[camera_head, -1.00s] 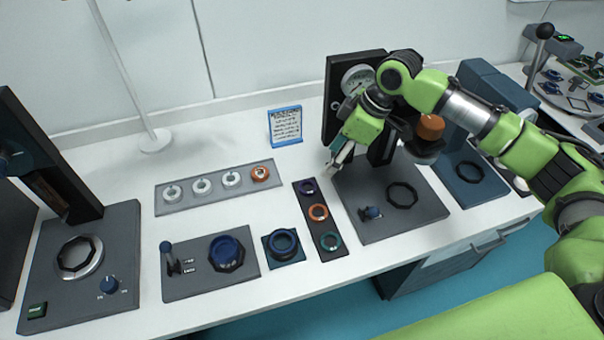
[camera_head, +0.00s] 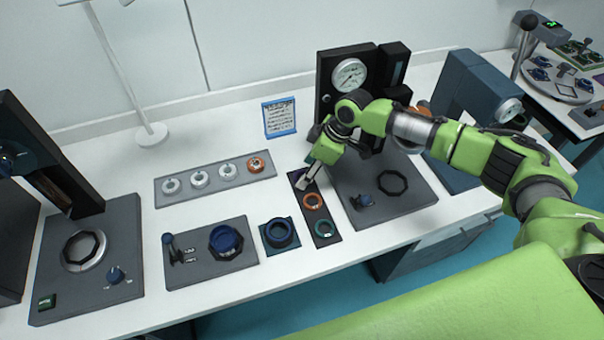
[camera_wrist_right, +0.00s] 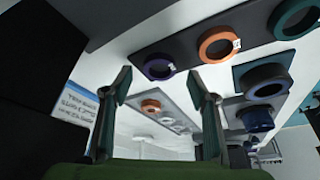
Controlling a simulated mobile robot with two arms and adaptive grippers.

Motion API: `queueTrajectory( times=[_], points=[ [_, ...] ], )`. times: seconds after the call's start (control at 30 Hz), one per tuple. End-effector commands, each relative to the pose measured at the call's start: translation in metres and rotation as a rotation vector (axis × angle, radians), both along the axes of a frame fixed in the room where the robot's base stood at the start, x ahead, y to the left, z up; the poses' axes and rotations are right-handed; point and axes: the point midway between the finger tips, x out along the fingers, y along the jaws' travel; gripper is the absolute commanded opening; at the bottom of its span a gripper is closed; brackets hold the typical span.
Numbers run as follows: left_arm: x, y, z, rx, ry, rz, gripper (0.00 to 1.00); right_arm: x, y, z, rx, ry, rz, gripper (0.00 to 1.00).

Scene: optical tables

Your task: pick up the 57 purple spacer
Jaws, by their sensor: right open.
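The purple spacer (camera_wrist_right: 159,67) is a dark ring with a small white label. It lies at the end of a narrow dark strip (camera_head: 319,215), with an orange ring (camera_head: 313,201) and a green ring (camera_head: 325,228) beside it. In the head view my right gripper (camera_head: 306,179) reaches down over the spacer and hides most of it. In the right wrist view the jaws are apart with nothing between them, and the spacer shows just beyond the fingertips. I cannot tell whether the fingers touch it. My left gripper is not in view.
A grey strip (camera_head: 212,184) with white rings and an orange one lies left of the gripper. A blue-framed sign (camera_head: 280,118) stands behind. A black gauge stand (camera_head: 332,77) and its grey base (camera_head: 408,211) are close on the right. The front table edge is clear.

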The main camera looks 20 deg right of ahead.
Motion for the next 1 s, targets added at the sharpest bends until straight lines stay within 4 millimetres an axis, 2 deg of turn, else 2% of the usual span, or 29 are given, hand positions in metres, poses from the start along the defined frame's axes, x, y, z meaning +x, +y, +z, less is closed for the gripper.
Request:
queueTrajectory(
  times=[0.17, 0.4, 0.43, 0.57, 1.0],
  points=[
    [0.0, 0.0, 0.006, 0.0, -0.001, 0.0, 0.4, 0.003, 0.005, -0.016, 0.0, 0.002, -0.001, 0.53],
    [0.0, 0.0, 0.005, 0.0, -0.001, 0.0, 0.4, 0.004, 0.005, -0.018, 0.0, 0.0, -0.001, 0.53],
    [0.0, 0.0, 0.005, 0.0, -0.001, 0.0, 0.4, 0.004, 0.005, -0.018, 0.0, 0.0, -0.001, 0.48],
    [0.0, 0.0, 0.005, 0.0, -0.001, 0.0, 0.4, 0.004, 0.005, -0.018, 0.0, 0.0, -0.001, 0.15],
    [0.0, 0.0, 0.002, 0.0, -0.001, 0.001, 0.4, 0.004, 0.006, -0.015, 0.0, -0.001, 0.0, 0.15]
  ],
)
